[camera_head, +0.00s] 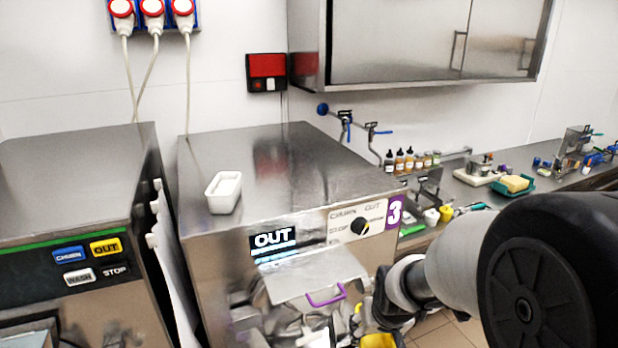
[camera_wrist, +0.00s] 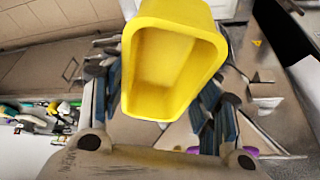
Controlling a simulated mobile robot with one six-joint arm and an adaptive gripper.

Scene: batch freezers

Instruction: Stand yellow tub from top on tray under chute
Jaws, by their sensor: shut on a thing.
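My gripper (camera_head: 374,322) is at the bottom of the head view, in front of machine 3 and to the right of its front outlet. It is shut on a yellow tub (camera_wrist: 168,62), whose open mouth faces the wrist camera and looks empty. Gripper fingers show on both sides of the tub in the wrist view. The same tub (camera_head: 379,341) shows only in part at the bottom edge of the head view. A metal cover (camera_head: 308,274) and a purple handle (camera_head: 327,296) mark the outlet area. The tray under the chute cannot be clearly made out.
Machine 3 (camera_head: 270,150) carries a white tub (camera_head: 224,192) on top and an OUT display (camera_head: 273,240). Another machine (camera_head: 70,190) stands to the left across a narrow gap. A cluttered counter (camera_head: 462,192) with bottles runs along the right wall.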

